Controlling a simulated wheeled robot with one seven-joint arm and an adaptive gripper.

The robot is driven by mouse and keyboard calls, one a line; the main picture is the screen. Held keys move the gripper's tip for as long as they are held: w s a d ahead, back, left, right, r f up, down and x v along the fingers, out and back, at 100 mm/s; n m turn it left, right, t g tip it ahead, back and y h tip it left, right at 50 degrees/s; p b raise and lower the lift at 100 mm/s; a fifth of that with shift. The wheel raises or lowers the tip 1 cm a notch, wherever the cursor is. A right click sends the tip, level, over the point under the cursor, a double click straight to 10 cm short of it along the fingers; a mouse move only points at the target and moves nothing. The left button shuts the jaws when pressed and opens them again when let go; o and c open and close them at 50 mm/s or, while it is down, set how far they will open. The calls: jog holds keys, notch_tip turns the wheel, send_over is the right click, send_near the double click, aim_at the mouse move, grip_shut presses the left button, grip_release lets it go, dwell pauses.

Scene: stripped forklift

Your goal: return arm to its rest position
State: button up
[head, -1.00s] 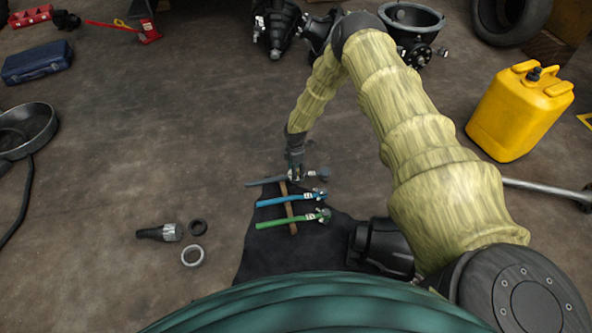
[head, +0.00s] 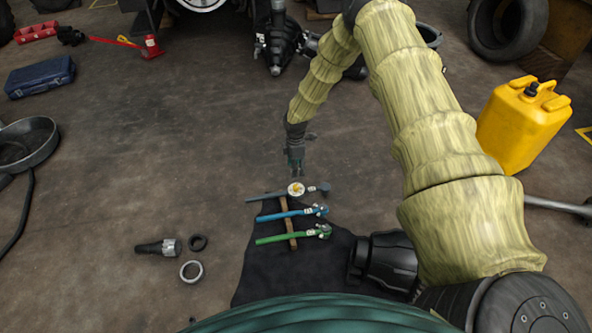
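My gripper (head: 296,173) points down in the head view, just beyond the tools on the black cloth (head: 262,276). Nothing shows held in it. Its fingers are too small to tell whether they are apart. My arm, in a pale yellow sleeve, reaches up the right side and bends down to the gripper. A small round white and yellow piece (head: 296,189) lies on the grey tool (head: 268,196) at the cloth's far edge, clear of the gripper.
A blue-handled tool (head: 283,216) and a green-handled tool (head: 278,239) lie near a brown wooden handle (head: 290,229). Loose rings (head: 191,270) and a socket part (head: 160,247) lie left. A yellow canister (head: 520,125) stands right. Left-centre floor is clear.

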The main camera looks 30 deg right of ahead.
dwell(0.5)
jog(key=s+a+f+m+y, duration=0.1)
jog(key=s+a+f+m, duration=0.3)
jog(key=s+a, duration=0.6)
jog(key=s+a+f+m+y, duration=0.1)
jog(key=s+a+f+m, duration=0.3)
jog(key=s, duration=0.9)
jog(key=s+r+m+h, duration=0.1)
jog(key=s+r+m, duration=0.25)
jog(key=s, duration=0.85)
jog(key=s+r+m+h, duration=0.1)
jog(key=s+r+m, duration=0.25)
jog(key=s, duration=0.85)
notch_tip(320, 180, up, 36)
jog(key=p, duration=3.6)
jog(key=shift+a+f+m+p, duration=0.2)
jog(key=shift+a+m+p, duration=0.1)
jog(key=shift+m, duration=0.1)
